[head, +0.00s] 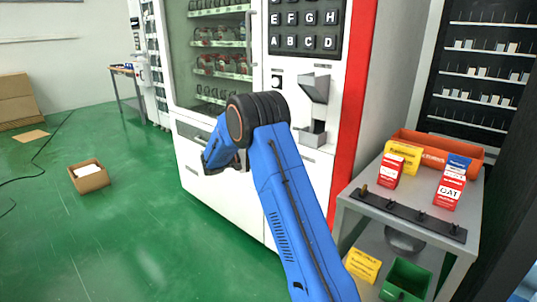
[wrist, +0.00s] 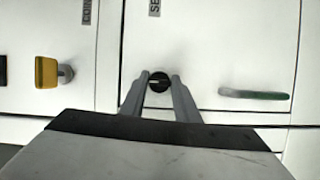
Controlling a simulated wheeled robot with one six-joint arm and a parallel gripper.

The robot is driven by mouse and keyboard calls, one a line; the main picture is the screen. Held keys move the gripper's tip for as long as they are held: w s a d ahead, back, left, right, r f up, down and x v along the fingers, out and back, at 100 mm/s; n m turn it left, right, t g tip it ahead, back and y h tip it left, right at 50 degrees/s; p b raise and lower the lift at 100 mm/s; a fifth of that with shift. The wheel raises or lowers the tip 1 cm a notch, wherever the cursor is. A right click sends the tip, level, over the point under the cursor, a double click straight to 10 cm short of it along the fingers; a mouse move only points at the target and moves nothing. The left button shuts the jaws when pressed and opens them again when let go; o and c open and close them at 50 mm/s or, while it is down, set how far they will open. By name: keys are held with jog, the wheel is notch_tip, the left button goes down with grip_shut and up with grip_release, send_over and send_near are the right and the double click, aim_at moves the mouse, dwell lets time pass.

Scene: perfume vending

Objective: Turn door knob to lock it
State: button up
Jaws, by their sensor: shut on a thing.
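In the wrist view, a small round dark door knob (wrist: 159,82) with a pale bar across its middle sits on the white door panel (wrist: 205,50). My gripper (wrist: 160,84) reaches it from below in the picture. Its two grey fingers stand on either side of the knob and are closed on it. In the head view, my blue arm reaches to the lower front of the white vending machine (head: 196,154). The knob and my fingertips are hidden behind the arm there.
In the head view, a grey table (head: 352,205) with boxes stands at right. Green floor at left is mostly clear, with an open carton (head: 90,182).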

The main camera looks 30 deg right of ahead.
jog(key=shift+n, duration=0.5)
jog(key=o, duration=1)
jog(key=shift+o, duration=0.2)
jog(key=shift+a, duration=0.1)
jog(key=a, duration=1.7)
jog(key=shift+w+a, duration=0.15)
jog(key=shift+w, duration=0.25)
jog(key=shift+f, duration=0.1)
